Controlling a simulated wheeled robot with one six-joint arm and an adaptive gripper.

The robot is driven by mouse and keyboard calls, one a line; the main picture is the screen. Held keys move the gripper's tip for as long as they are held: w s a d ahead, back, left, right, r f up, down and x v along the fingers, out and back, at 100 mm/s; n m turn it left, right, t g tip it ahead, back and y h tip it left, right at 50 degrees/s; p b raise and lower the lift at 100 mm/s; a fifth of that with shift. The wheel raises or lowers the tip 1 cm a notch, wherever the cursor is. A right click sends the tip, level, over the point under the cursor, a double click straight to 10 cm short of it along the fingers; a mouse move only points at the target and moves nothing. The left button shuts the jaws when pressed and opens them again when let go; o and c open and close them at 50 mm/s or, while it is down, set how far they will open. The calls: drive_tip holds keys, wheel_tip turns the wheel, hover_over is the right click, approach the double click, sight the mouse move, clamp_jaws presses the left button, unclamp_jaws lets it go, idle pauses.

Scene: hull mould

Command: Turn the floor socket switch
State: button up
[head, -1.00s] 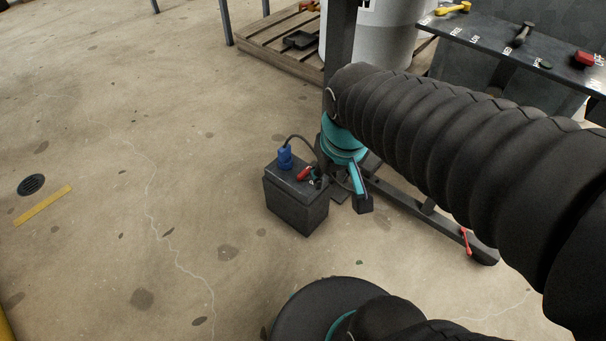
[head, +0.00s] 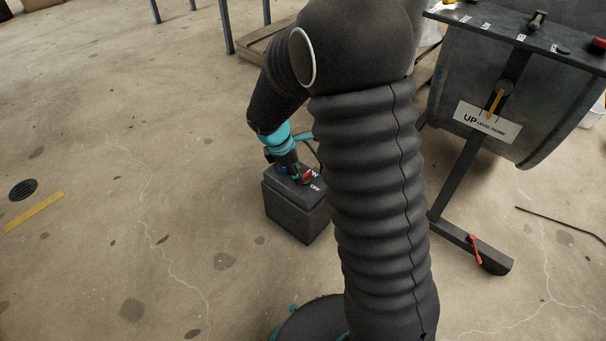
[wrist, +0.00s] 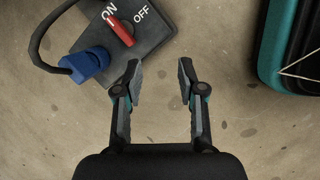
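The floor socket (head: 297,215) is a dark grey box standing on the concrete floor. Its red switch handle (wrist: 120,30) sits on top between the words ON and OFF. In the wrist view the handle slants from upper left, near ON, to lower right. A blue plug (wrist: 84,64) with a black cable is beside it on the box. My gripper (wrist: 158,68) is open and empty, its two fingers apart, with the switch ahead and to the left of the fingertips. In the head view my gripper (head: 290,165) is over the box, partly hiding its top.
A stand with a lever (head: 495,102) and an UP/LEVEL/DOWN label (head: 487,121) is at the right. A red lever (head: 475,249) is on the stand's foot.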

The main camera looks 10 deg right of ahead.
sight(305, 175)
drive_tip(key=w+r+n+t, duration=0.2)
drive_tip(key=w+n, duration=0.3)
drive_tip(key=n, duration=0.3)
drive_tip(key=b+x, duration=0.1)
drive_tip(key=x, duration=0.3)
drive_tip(key=b+x, duration=0.1)
drive_tip(key=x, duration=0.4)
drive_tip(key=b+x, duration=0.1)
drive_tip(key=x, duration=0.4)
drive_tip(key=shift+s+f, duration=0.15)
drive_tip(key=shift+s, duration=0.25)
drive_tip(key=shift+c, duration=0.2)
clamp_jaws()
